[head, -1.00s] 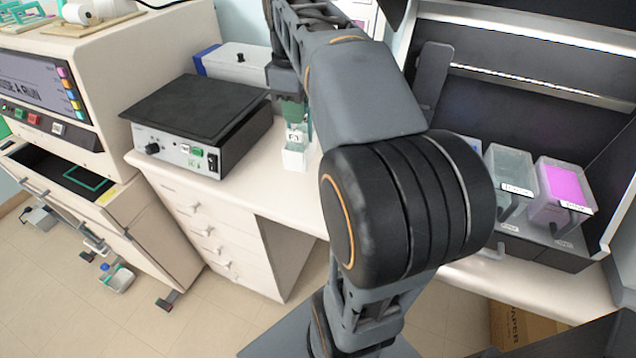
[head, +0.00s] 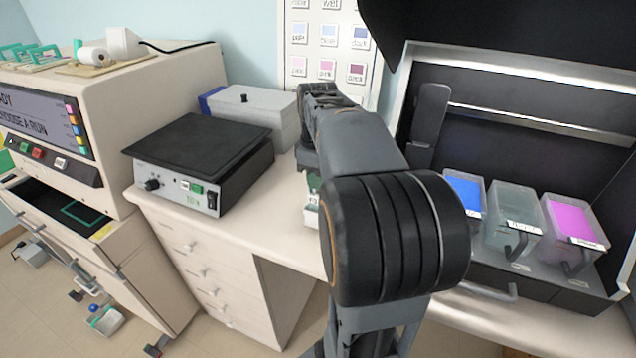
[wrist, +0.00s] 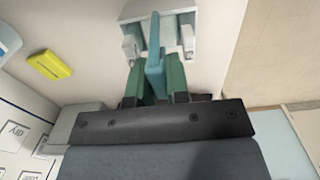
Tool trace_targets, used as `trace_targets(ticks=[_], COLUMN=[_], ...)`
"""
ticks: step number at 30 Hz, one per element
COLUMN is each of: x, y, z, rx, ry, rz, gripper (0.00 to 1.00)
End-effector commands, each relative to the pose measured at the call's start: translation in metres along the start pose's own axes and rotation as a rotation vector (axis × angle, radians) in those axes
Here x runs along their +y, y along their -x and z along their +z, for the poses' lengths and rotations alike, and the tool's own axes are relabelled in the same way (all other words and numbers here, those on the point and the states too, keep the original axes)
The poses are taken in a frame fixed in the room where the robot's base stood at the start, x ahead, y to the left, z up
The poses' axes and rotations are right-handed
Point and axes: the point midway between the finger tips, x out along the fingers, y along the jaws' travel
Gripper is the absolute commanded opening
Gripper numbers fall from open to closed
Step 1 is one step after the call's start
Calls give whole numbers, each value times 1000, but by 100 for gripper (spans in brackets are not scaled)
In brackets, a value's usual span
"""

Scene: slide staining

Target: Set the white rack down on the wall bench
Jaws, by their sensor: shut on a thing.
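The white rack (wrist: 190,14) shows at the top of the wrist view, with a teal upright handle (wrist: 155,45). My gripper (wrist: 155,78) has green fingers shut on this handle, one on each side. In the head view the rack (head: 312,219) is mostly hidden behind my arm; only a small white piece shows, with a bit of green finger above it. It is over the wall bench (head: 268,222), right of the black-topped device. I cannot tell whether its base touches the bench.
A black-topped device (head: 197,145) stands left on the bench, with a grey-white box (head: 255,115) behind it. A yellow block (wrist: 49,64) lies on the pale surface. Blue, grey and pink containers (head: 572,220) stand at the right.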

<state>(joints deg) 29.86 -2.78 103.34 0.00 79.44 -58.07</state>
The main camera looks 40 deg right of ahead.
Motion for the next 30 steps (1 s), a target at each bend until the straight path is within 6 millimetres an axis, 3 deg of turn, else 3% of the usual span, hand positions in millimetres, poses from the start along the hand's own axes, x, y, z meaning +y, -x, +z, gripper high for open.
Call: trace_targets(ticks=[3, 15, 16, 23, 30], x=[0, 0, 0, 0, 0], y=[-13, -18, -17, -17, -16], z=[0, 0, 0, 0, 0], rx=[0, 0, 0, 0, 0], ry=[0, 0, 0, 0, 0], rz=[0, 1, 0, 0, 0], gripper=[0, 0, 19, 41, 42])
